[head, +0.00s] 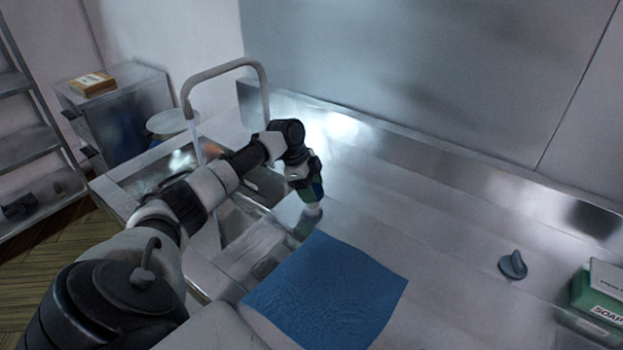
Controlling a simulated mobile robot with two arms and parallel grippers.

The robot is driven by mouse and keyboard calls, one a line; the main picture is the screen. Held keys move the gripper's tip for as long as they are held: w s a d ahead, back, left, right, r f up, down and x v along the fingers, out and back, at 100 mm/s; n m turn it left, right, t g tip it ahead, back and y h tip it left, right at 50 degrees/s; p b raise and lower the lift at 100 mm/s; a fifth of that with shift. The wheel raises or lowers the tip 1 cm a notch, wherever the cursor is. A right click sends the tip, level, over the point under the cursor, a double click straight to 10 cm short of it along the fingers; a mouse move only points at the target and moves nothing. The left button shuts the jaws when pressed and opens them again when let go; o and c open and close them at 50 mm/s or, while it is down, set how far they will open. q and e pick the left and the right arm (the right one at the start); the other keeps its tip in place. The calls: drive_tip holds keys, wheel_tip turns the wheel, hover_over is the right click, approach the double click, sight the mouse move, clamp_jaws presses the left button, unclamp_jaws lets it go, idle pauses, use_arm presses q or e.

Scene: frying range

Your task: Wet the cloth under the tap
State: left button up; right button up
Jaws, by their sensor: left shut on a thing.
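A blue cloth (330,295) lies spread on the steel counter at the lower middle. The tap (228,66) arches over the sink (160,178) at the left, and a pale stream seems to run down from its spout. My left gripper (312,196) is to the right of the sink, just beyond the cloth's far corner. It is shut on a small green and blue thing with a whitish lower end, too small to identify. A gap shows between this thing and the cloth. My left arm hides part of the sink. My right gripper is out of view.
A dark grey knob-like object (512,265) stands on the counter at the right. A green soap box (598,295) is at the right edge. A steel cabinet (122,115) with a yellowish box (93,84) stands at the left. The counter's middle is clear.

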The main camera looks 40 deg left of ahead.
use_arm(q)
drive_tip(key=n+p, duration=0.1)
drive_tip(key=n+t+p, duration=0.1)
drive_tip(key=n+p, duration=0.1)
drive_tip(key=shift+r+y, duration=0.25)
drive_tip(key=shift+y, duration=0.15)
drive_tip(key=shift+f+n+p, duration=0.1)
drive_tip(key=shift+n+p, duration=0.5)
drive_tip(key=shift+y, duration=0.3)
drive_tip(key=o, duration=0.9)
drive_tip(key=shift+f, duration=0.1)
drive_tip(key=b+v, duration=0.1)
drive_tip(key=v, duration=0.4)
drive_tip(key=b+v, duration=0.1)
drive_tip(key=v, duration=0.4)
drive_tip(key=shift+s+a+r, duration=0.15)
drive_tip(key=shift+s+r, duration=0.15)
